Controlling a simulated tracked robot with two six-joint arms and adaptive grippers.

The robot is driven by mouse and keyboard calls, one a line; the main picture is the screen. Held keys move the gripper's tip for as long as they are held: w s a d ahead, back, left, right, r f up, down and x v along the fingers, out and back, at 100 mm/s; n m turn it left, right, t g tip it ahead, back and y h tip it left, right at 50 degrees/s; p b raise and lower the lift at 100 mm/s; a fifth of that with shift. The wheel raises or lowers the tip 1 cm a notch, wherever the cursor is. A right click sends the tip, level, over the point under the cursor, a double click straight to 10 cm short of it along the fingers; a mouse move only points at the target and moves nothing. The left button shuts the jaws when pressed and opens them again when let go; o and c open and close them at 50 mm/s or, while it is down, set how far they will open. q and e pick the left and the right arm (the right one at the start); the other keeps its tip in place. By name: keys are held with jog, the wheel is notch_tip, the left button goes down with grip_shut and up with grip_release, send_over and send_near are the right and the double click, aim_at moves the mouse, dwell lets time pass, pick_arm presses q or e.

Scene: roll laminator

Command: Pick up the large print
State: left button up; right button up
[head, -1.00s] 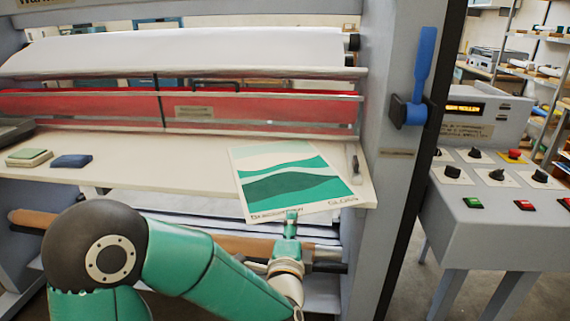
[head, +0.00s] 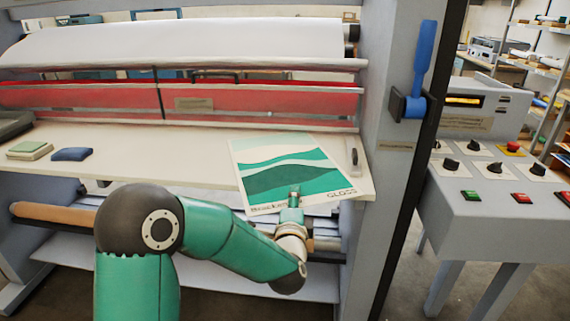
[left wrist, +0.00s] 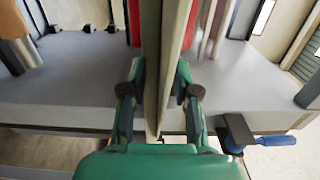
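The large print (head: 290,180), a sheet with green and cream wave bands and lettering along its front edge, lies on the right end of the cream feed table (head: 150,160). Its front edge reaches past the table's front edge. My left gripper (head: 294,190) is at the middle of that front edge, its tip overlapping the print. In the left wrist view my left gripper (left wrist: 160,80) has its fingers spread apart, with a thin panel seen edge-on between them. I cannot tell whether either finger touches it. My right gripper is not in view.
A white film roll (head: 190,45) and a red roller (head: 110,103) span the laminator above the table. Small pads, one green (head: 29,150) and one blue (head: 72,154), lie at the left. A blue lever (head: 424,60) and a control console (head: 500,190) stand to the right.

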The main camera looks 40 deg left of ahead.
pick_arm(q)
grip_shut()
dwell(0.5)
